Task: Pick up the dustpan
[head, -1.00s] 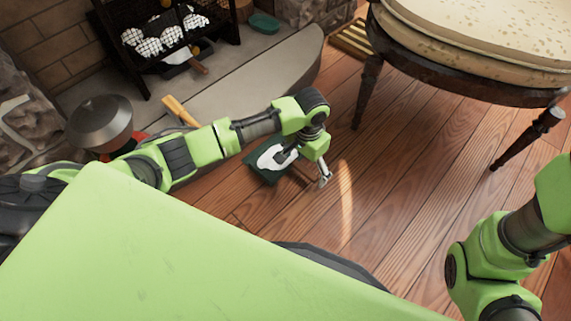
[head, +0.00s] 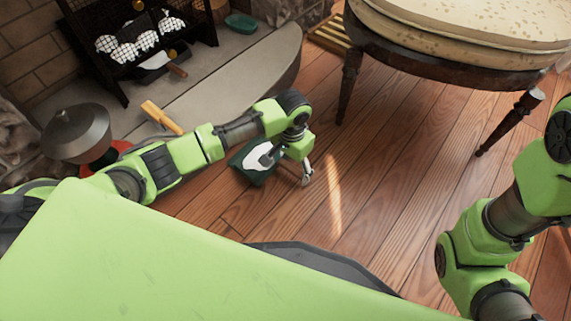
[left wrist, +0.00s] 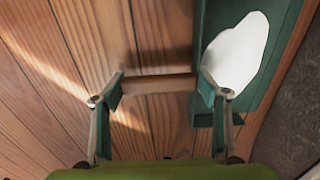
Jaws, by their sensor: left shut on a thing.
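The dustpan (head: 257,162) is dark green with a white patch inside. It is at the floor beside the stone hearth, partly hidden by my left wrist. My left gripper (head: 306,176) is at its right side in the head view. In the left wrist view the dustpan (left wrist: 284,70) fills the right side, and a brown bar that looks like its handle (left wrist: 160,84) spans between the two fingers of my left gripper (left wrist: 161,87). The fingers are shut on it, spread wide. I cannot tell whether the dustpan is clear of the floor. My right gripper is out of frame.
A round dark wooden table (head: 440,60) stands on the right, with legs on the floor. A fireplace grate (head: 140,40) stands on the stone hearth (head: 225,85) at the back left. A yellow wooden handle (head: 162,117) lies by my left arm. The wooden floor (head: 400,170) mid-right is clear.

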